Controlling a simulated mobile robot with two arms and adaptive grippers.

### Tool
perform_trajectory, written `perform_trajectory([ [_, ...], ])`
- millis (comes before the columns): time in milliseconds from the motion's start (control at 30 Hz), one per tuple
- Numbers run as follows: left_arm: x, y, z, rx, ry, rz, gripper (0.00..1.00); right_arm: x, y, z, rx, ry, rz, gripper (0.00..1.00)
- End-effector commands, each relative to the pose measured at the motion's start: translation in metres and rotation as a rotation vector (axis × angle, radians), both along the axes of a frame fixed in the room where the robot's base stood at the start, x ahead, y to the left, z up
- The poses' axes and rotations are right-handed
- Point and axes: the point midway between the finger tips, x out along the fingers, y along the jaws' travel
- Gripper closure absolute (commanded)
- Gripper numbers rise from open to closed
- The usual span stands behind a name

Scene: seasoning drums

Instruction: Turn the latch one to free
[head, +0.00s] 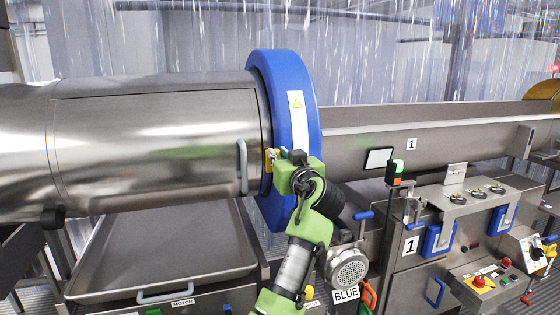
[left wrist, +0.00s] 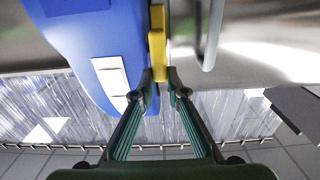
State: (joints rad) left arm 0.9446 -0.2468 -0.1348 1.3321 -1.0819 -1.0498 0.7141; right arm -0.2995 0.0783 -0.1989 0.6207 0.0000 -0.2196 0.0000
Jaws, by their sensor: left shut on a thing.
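The latch (head: 269,160) is a small yellow piece at the seam between the steel drum (head: 160,140) and its blue ring (head: 287,85). My left gripper (head: 281,157) is at the latch in the head view, and my green wrist hides part of it. In the left wrist view the latch is a yellow bar (left wrist: 157,50) beside the blue ring (left wrist: 85,50). There my left gripper (left wrist: 160,82) has its fingertips close together around the lower end of the bar, shut on it. My right gripper is in neither view.
A grey vertical handle (head: 243,167) on the drum is just left of the latch. A steel tray (head: 165,245) lies below the drum. A motor (head: 347,267), a signal post (head: 394,175) and control panels stand to the right.

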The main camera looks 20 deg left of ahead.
Motion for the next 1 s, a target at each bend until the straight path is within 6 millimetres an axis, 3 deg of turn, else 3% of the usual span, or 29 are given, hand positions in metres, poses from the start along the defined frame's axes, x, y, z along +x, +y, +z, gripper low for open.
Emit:
perform_trajectory([
  [133, 0.0, 0.0, 0.0, -0.003, 0.001, 0.0, 1.0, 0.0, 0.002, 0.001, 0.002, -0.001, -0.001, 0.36],
  [167, 0.0, 0.0, 0.0, -0.003, 0.001, 0.0, 0.81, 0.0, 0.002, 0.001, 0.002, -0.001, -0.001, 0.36],
  [200, 0.0, 0.0, 0.0, -0.003, 0.001, 0.0, 0.71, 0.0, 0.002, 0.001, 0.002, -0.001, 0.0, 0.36],
  [233, 0.0, 0.0, 0.0, -0.003, 0.001, 0.0, 0.69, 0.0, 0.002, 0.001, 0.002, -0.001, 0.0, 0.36],
  [633, 0.0, 0.0, 0.006, -0.002, -0.001, 0.0, 0.69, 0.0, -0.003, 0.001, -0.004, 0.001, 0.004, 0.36],
  [1000, 0.001, 0.0, 0.072, -0.004, -0.001, 0.0, 0.69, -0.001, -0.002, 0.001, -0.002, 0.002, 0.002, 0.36],
])
